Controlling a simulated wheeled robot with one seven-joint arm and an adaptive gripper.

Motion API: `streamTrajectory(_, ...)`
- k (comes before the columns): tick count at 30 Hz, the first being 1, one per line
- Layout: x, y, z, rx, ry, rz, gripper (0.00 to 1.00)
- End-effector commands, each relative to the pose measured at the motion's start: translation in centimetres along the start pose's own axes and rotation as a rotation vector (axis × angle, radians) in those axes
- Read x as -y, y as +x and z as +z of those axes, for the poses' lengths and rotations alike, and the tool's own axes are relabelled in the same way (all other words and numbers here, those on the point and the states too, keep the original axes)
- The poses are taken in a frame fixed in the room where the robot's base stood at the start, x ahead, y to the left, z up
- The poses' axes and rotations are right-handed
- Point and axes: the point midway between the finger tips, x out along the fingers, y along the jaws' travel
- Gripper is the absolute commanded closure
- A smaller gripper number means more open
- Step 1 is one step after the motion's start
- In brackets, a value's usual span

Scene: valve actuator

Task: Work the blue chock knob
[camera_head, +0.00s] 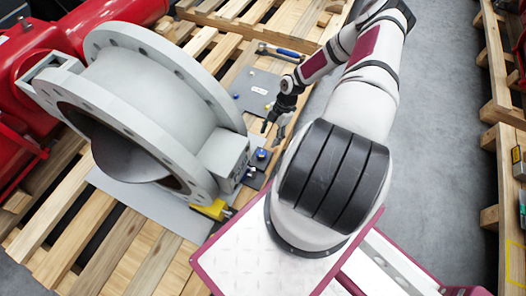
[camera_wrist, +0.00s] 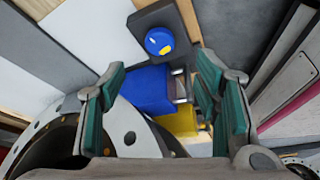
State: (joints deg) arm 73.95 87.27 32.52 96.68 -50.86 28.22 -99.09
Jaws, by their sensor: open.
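The blue knob (camera_wrist: 160,41) is round with a yellow mark and sits on a dark grey mount in the upper middle of the wrist view. In the head view the knob (camera_head: 262,154) shows small, beside the big grey flanged valve body (camera_head: 160,90). My gripper (camera_wrist: 160,64) is open and empty, with its green-padded fingers spread. The knob appears just beyond the fingertips, between their lines, and apart from them. In the head view my gripper (camera_head: 274,128) is above and slightly right of the knob.
A blue block (camera_wrist: 147,88) and a yellow block (camera_wrist: 182,122) lie below the knob in the wrist view. The valve rests on a wooden pallet (camera_head: 120,245). A grey plate (camera_head: 258,88) with small parts lies behind. Open floor (camera_head: 440,130) is at the right.

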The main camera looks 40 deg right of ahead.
Motion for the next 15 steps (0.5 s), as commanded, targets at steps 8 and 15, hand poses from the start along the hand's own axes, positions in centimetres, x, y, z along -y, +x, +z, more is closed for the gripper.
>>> streamTrajectory(8, 0.1, 5.8, 0.0, -0.001, 0.000, -0.003, 0.43)
streamTrajectory(15, 0.0, 8.7, 0.0, 0.000, 0.001, -0.002, 0.43)
